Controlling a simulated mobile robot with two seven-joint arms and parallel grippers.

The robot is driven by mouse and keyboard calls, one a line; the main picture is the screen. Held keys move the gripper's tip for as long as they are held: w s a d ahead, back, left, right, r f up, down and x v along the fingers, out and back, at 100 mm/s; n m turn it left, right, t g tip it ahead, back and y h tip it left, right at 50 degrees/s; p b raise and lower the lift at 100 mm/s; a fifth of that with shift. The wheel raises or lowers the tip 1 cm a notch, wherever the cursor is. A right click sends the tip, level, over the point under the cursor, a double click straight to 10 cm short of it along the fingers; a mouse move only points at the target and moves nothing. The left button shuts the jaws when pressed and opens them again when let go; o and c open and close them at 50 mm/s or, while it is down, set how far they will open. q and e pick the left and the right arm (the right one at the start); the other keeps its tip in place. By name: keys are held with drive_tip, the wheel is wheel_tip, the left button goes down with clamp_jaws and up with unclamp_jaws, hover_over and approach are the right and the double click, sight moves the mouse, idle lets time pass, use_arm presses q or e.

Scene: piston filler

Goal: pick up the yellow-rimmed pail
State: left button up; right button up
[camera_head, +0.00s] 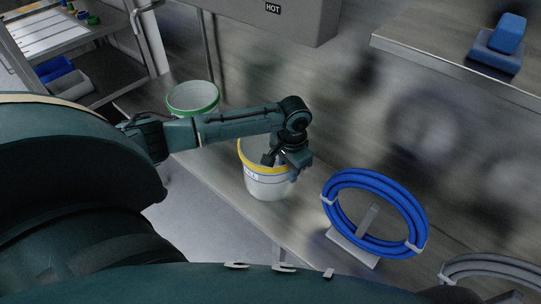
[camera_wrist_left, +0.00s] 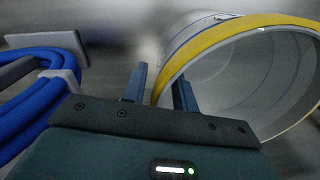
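The yellow-rimmed pail (camera_head: 266,187) stands upright on the bench in the middle of the head view, white with a yellow band at its rim. My left gripper (camera_head: 283,167) is at the right side of its rim, with the arm crossing above the pail. In the left wrist view, the pail (camera_wrist_left: 225,33) fills the upper right, with its open mouth showing. The left gripper's two fingers (camera_wrist_left: 161,78) are apart, one outside the rim and one over the mouth, with the pail's wall between them. A gap shows beside the outer finger. My right gripper is not in view.
A green-rimmed pail (camera_head: 193,98) stands behind my left arm. A blue hose coil (camera_head: 413,203) on a stand is right of the yellow-rimmed pail, with a grey coil (camera_head: 490,266) farther right. A grey box marked HOT (camera_head: 290,22) hangs above. A shelf (camera_head: 430,50) juts out upper right.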

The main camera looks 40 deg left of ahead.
use_arm(q)
drive_tip(key=shift+f, duration=0.3)
drive_tip(key=shift+c, duration=0.3)
clamp_jaws()
idle(0.9)
